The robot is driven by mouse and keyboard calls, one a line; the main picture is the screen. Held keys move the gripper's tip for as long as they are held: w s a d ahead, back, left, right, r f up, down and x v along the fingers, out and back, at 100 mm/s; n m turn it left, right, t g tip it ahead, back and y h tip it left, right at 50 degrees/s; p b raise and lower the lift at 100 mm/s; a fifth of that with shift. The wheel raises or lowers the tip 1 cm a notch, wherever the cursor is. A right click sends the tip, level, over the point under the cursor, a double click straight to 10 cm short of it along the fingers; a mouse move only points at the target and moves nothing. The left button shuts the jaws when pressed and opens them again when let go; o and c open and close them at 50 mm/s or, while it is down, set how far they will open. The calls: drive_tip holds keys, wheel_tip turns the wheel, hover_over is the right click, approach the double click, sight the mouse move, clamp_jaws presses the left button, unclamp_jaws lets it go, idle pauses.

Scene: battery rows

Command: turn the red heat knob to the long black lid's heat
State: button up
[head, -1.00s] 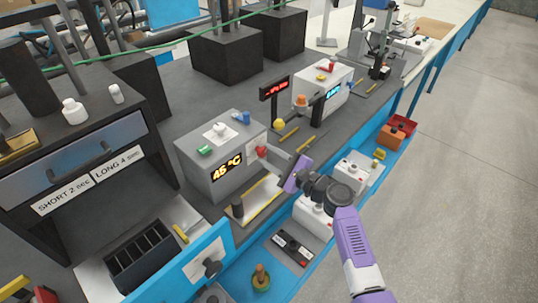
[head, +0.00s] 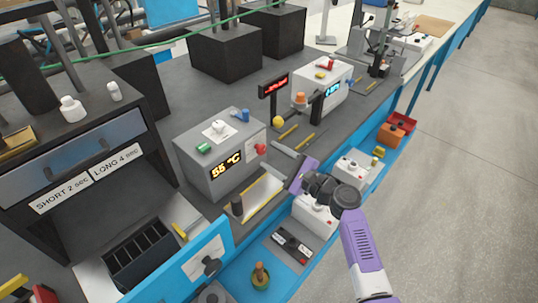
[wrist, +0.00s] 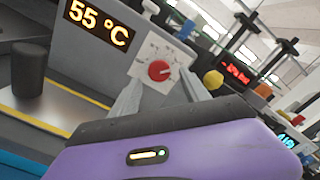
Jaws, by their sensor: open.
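The box's amber display (head: 226,166) reads 55 °C. In the wrist view the red knob (wrist: 159,70) is on a white dial plate, with its pointer line toward the right. My gripper (wrist: 160,84) is open, its fingers apart on either side below the knob, with nothing between them. In the head view my gripper (head: 277,163) is just right of the knob, and seems apart from it. I cannot pick out a long black lid.
A black station (head: 60,130) labelled SHORT 2 sec and LONG 4 sec stands at left. A dark slotted tray (head: 137,254) is below it. A black cylinder (head: 237,206) stands in front of the heater box. A second box (head: 322,88) stands behind.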

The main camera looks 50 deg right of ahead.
drive_tip(key=s+b, duration=0.1)
drive_tip(key=s, duration=0.4)
drive_tip(key=shift+s, duration=0.35)
